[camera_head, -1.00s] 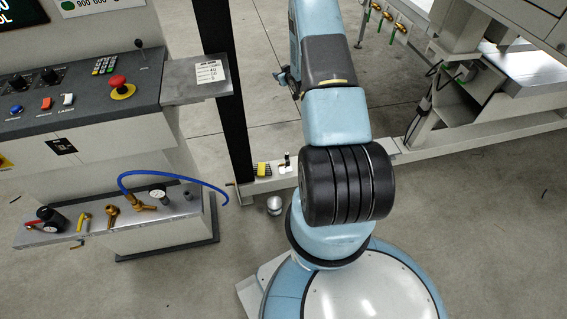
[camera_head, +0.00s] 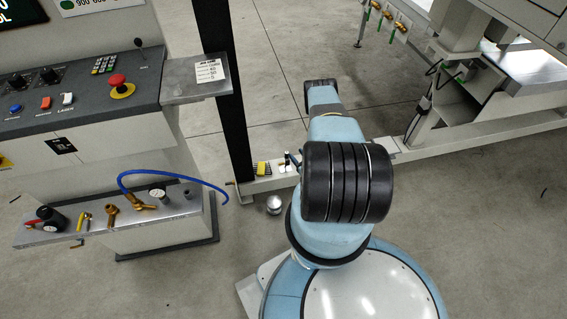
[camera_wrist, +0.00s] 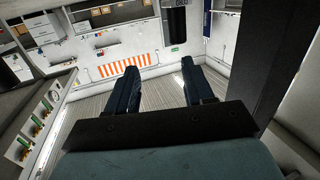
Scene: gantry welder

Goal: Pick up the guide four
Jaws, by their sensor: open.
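I cannot single out guide four in either view. My gripper (camera_wrist: 160,80) shows in the wrist view with its two dark fingers spread apart and nothing between them. Beyond the fingers are open floor and a far wall, with no object close to the fingertips. In the head view my arm reaches away from the body, and its own links hide the gripper.
A control console (camera_head: 85,110) and a lower bench (camera_head: 160,230) with brass fittings and a blue hose stand at left. A dark post (camera_head: 222,100) rises near my arm. A pale floor rail (camera_head: 480,140) runs right, below machinery. A metal ball (camera_head: 274,204) lies near my base.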

